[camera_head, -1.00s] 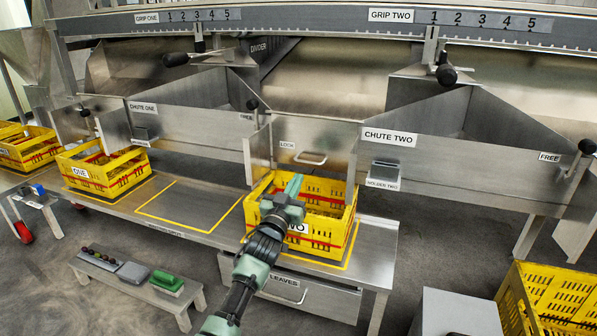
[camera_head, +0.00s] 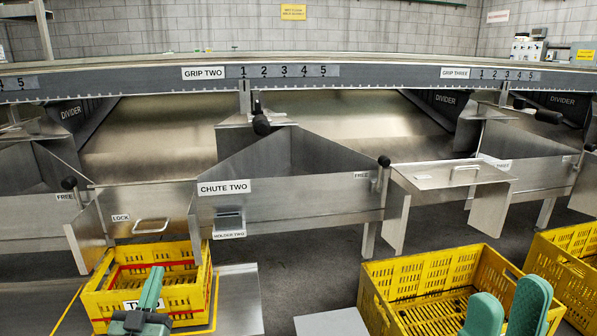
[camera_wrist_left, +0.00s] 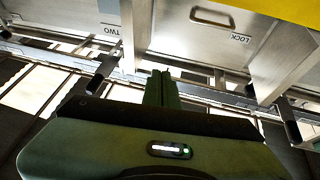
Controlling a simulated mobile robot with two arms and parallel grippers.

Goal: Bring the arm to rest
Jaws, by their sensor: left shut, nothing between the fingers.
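My left gripper (camera_head: 154,284) comes in at the lower left of the head view, in front of the yellow crate TWO (camera_head: 192,303). It is shut and empty, and its slim green fingers cover part of the crate's front label. I cannot tell whether it touches the crate. In the left wrist view the shut fingers (camera_wrist_left: 162,88) point away with nothing between them. The chute panels there appear upside down. My right gripper cannot be made out in either view.
CHUTE TWO (camera_head: 290,195) and the LOCK gate (camera_head: 150,205) stand behind crate TWO. A large yellow crate (camera_head: 425,265) is at the lower right, with two rounded green shapes (camera_head: 530,305) in front. Bare floor (camera_head: 310,270) lies between the crates.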

